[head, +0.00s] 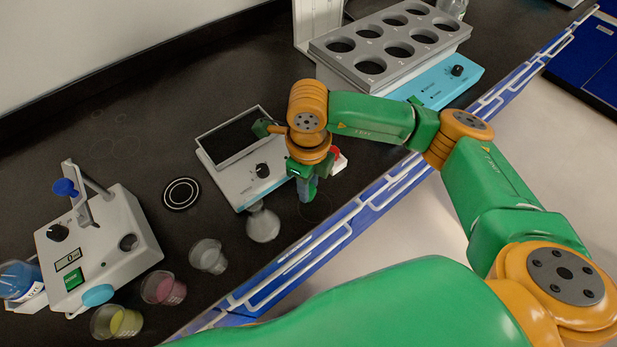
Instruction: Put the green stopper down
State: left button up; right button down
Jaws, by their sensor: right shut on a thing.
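My right gripper (306,196) points down over the counter, just right of the hotplate stirrer (235,170). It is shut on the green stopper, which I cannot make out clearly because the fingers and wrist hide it. A clear conical flask (263,224) stands in front of the hotplate, to the left of the gripper and apart from it. My left gripper is out of view.
Beakers with pink (163,289), yellow (117,322) and clear contents (208,257) stand along the front left. A white instrument (98,245) is at left, a black-and-white ring (181,193) mid-counter. A grey rack (390,45) stands behind; a blue-edged rail (365,205) runs along the front.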

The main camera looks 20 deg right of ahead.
jog(key=shift+f, duration=0.2)
jog(key=c, duration=0.6)
grip_release()
jog(key=shift+o, duration=0.2)
jog(key=shift+r, duration=0.4)
notch_tip(320, 180, up, 5)
jog(key=shift+w+r+b, duration=0.1)
jog(key=shift+r+b, duration=0.05)
jog(key=shift+b, duration=0.7)
notch_tip(320, 180, up, 6)
jog(key=shift+r, duration=0.2)
